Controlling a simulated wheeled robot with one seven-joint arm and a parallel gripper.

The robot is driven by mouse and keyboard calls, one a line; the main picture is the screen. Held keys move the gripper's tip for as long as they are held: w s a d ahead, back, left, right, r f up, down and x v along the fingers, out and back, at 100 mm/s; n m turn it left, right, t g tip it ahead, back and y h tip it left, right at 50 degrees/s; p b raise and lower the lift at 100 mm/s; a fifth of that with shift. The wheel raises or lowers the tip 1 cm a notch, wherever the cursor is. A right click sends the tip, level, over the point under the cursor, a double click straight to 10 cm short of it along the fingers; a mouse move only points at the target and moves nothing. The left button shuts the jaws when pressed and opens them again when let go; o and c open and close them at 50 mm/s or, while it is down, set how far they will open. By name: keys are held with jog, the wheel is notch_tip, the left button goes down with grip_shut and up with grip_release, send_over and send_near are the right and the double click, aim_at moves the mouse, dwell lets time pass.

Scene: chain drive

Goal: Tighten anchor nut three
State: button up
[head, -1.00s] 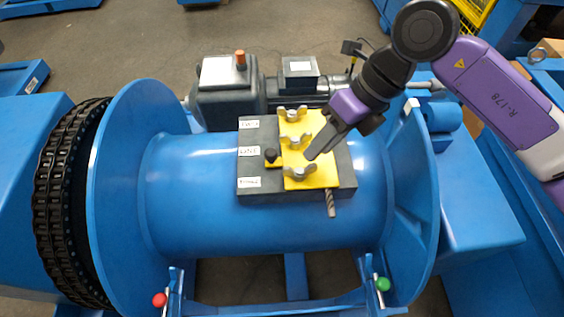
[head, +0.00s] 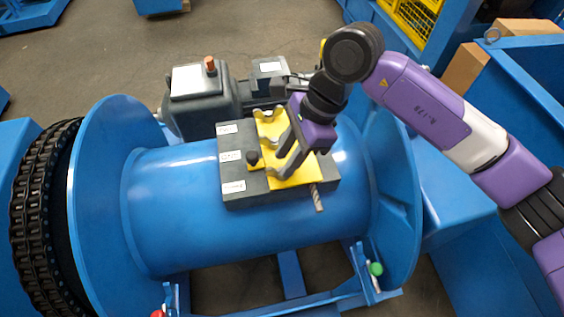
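A yellow plate (head: 308,168) lies on a dark block (head: 252,197) on top of the blue drum. Wing nuts stand in a row on the plate: a far one (head: 268,114), a middle one (head: 271,141) and a near one (head: 272,171). White labels line the block's left side, the nearest one (head: 232,187) beside the near nut; I cannot read them surely. My gripper (head: 279,164) points down-left over the plate, fingers apart, with its tips at the near nut. The fingers partly hide the near and middle nuts. I cannot tell whether they touch the near nut.
A small black knob (head: 252,156) stands on the plate's left edge. A metal rod (head: 317,198) sticks out at the front right of the block. A grey motor housing (head: 198,98) stands behind the drum. A black chain (head: 42,210) wraps the left end.

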aim_at(283, 165)
jog(key=shift+x, duration=1.45)
jog(key=shift+c, duration=0.4)
grip_shut()
jog(key=shift+f+m+b, duration=0.1)
jog(key=shift+m+b, duration=0.2)
jog(key=shift+b, duration=0.05)
jog(key=shift+o, duration=0.4)
grip_release()
